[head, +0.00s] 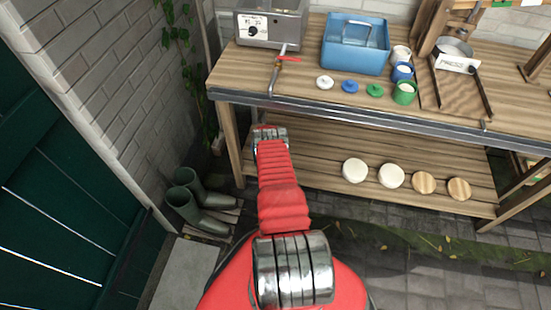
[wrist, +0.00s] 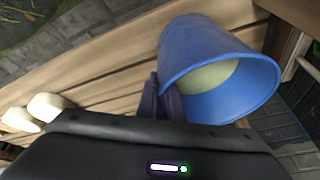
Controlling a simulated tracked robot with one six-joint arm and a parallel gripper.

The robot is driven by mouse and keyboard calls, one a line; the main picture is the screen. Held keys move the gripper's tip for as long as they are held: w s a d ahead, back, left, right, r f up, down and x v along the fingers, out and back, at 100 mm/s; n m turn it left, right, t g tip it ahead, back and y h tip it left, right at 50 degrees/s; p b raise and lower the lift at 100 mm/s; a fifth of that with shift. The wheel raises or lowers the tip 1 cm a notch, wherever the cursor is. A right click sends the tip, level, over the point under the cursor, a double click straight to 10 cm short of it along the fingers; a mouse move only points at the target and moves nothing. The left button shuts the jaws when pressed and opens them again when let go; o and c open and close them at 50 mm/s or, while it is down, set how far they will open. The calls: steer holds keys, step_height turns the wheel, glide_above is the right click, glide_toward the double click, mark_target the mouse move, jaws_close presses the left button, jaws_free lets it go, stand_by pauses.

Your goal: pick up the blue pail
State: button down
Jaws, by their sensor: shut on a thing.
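The blue pail (wrist: 218,70) is large in the wrist view, tilted in the picture, with its round mouth toward the camera and something pale (wrist: 205,78) inside. My gripper (wrist: 166,98) is shut on the near left side of the pail, its dark fingers at the wall. The fingers partly hide that side. The wooden shelf (wrist: 110,70) shows behind the pail; I cannot tell whether the pail still touches it. In the head view my arm reaches to the left end of the lower shelf (head: 325,140), and the pail and gripper do not show there.
White rounds (head: 355,170) and wooden discs (head: 424,185) lie on the lower shelf to the right. The bench top (head: 300,85) overhangs it, holding a blue tub (head: 355,48), small cups and lids. A table leg (head: 228,140) and boots (head: 190,200) stand left.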

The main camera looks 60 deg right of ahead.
steer(key=a+r, duration=0.1)
steer(key=a, duration=0.7)
steer(key=s+a+r, duration=0.1)
steer(key=a, duration=0.8)
steer(key=shift+s+a+r, duration=0.15)
steer(key=shift+s+r, duration=0.1)
steer(key=shift+r, duration=0.05)
stand_by(0.4)
stand_by(0.9)
steer(key=shift+s, duration=0.1)
